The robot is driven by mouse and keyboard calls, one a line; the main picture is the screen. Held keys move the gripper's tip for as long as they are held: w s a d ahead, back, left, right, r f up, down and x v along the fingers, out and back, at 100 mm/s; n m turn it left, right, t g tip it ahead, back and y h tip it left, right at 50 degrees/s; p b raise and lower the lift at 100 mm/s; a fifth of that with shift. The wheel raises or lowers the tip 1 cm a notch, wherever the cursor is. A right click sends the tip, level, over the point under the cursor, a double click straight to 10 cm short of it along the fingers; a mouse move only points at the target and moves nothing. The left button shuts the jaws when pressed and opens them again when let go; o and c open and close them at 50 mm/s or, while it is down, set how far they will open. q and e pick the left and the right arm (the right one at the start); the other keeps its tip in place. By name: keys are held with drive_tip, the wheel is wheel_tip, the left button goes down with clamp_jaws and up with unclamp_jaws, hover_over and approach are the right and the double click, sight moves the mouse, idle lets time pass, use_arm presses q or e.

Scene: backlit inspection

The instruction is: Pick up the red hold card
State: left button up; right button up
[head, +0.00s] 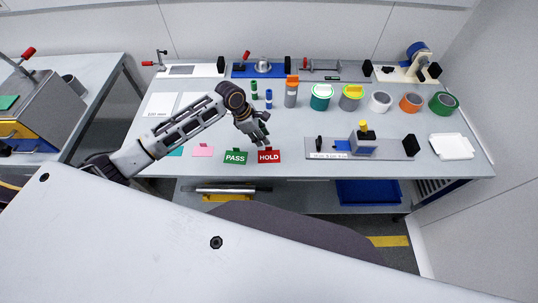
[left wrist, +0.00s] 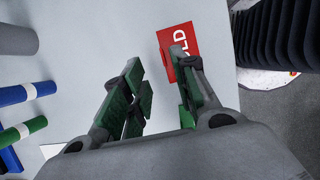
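The red HOLD card (head: 269,156) stands near the front edge of the workbench, to the right of the green PASS card (head: 235,157). My left gripper (head: 262,136) is just above and behind the red card in the head view. In the left wrist view the left gripper (left wrist: 158,75) is open, with green pads and nothing between its fingers. The red card (left wrist: 178,44) shows there beyond the fingertips, and the right finger covers part of it. Whether that finger touches the card, I cannot tell. My right gripper is not in view.
Pink (head: 203,150) and teal (head: 176,151) cards lie left of the PASS card. Green and blue cylinders (left wrist: 24,131) stand behind. A grey fixture plate (head: 392,148) is on the right. Tape rolls and jars line the bench's middle. A white tray (head: 452,146) sits far right.

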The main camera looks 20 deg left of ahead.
sight(269, 155)
use_arm(q)
drive_tip(key=shift+d+f, duration=0.2)
drive_tip(key=shift+f, duration=0.3)
drive_tip(key=shift+f, duration=0.1)
drive_tip(key=shift+x, duration=2.55)
drive_tip(key=shift+s, duration=0.1)
drive_tip(key=shift+c, duration=0.3)
clamp_jaws()
